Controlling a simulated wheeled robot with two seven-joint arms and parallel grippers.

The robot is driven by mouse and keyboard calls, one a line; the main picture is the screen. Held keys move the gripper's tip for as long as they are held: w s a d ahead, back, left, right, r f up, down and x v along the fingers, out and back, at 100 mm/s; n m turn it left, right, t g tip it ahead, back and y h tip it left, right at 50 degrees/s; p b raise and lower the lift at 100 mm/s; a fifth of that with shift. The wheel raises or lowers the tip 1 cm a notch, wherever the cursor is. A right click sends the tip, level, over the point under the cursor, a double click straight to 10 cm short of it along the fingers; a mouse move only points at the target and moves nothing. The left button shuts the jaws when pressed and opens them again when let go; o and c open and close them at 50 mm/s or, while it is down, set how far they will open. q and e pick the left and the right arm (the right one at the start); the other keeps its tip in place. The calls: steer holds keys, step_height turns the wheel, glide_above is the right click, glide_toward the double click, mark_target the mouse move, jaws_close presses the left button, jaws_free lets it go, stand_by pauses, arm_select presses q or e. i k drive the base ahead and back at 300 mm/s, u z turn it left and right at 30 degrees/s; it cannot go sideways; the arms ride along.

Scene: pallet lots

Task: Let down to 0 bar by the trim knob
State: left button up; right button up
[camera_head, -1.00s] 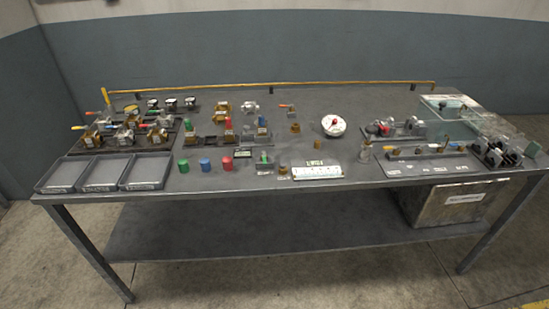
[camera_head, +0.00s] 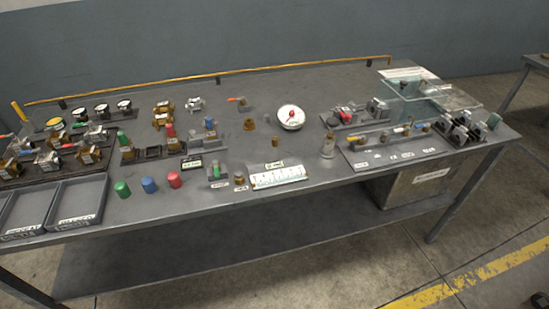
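A round white dial (camera_head: 291,118) with a red centre lies on the grey bench, a little right of the middle. Its reading is too small to make out. A fixture with a red part (camera_head: 345,114) and a grey metal block (camera_head: 378,108) stands to its right. A rail with several small brass and coloured fittings (camera_head: 384,138) lies in front of that fixture. I cannot tell which of these parts is the trim knob. Neither of my grippers shows in the head view.
Grey trays (camera_head: 76,203) stand at the bench's front left, with several valves behind them. A white labelled strip (camera_head: 277,177) lies at front centre. Clear panels (camera_head: 420,92) stand at the right.

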mark_target(274, 140)
steer(key=z, duration=0.95)
steer(key=i, duration=0.35)
steer(key=u, duration=1.9)
